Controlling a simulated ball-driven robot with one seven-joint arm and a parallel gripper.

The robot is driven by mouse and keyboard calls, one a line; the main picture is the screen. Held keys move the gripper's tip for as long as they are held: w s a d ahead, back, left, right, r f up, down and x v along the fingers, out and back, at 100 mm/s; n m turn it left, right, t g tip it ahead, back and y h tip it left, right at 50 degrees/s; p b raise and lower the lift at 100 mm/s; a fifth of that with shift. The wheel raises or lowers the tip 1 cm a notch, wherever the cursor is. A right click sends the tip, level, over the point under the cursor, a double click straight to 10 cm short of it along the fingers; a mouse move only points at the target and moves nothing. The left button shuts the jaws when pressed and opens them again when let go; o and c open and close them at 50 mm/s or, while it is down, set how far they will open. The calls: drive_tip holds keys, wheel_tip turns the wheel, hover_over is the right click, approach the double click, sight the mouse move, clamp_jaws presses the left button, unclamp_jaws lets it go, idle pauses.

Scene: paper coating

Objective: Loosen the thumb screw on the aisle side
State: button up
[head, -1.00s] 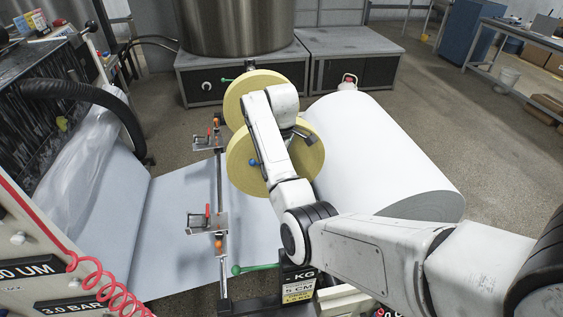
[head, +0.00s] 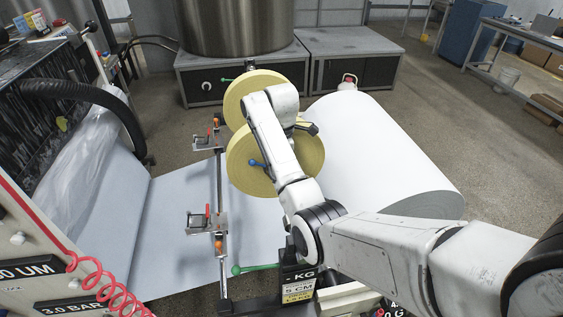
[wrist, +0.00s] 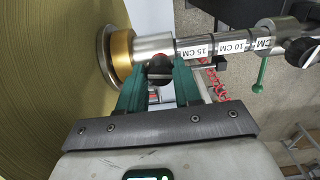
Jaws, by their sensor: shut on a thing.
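A brass ring (wrist: 122,54) lies just left of the collar, against the yellow roll (wrist: 45,90). In the head view my gripper is hidden behind my arm, and so is the thumb screw. Two yellow rolls stand there, the nearer one (head: 240,165) partly behind my arm.
The shaft (wrist: 225,45) carries centimetre labels and a green-handled clamp (wrist: 262,74) to the right. A large white paper roll (head: 375,145) lies right of my arm. Clamps with orange knobs (head: 219,243) line a rail at left. Open floor (head: 490,140) lies at right.

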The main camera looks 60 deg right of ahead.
drive_tip(key=shift+w, duration=0.1)
drive_tip(key=o, duration=1)
drive_tip(key=shift+o, duration=0.2)
drive_tip(key=shift+w+d+r, duration=0.1)
drive_tip(key=shift+r, duration=2.15)
drive_tip(key=shift+a+r, duration=0.25)
drive_tip(key=shift+r, duration=0.25)
drive_tip(key=shift+d+r, duration=0.1)
drive_tip(key=shift+r, duration=2.55)
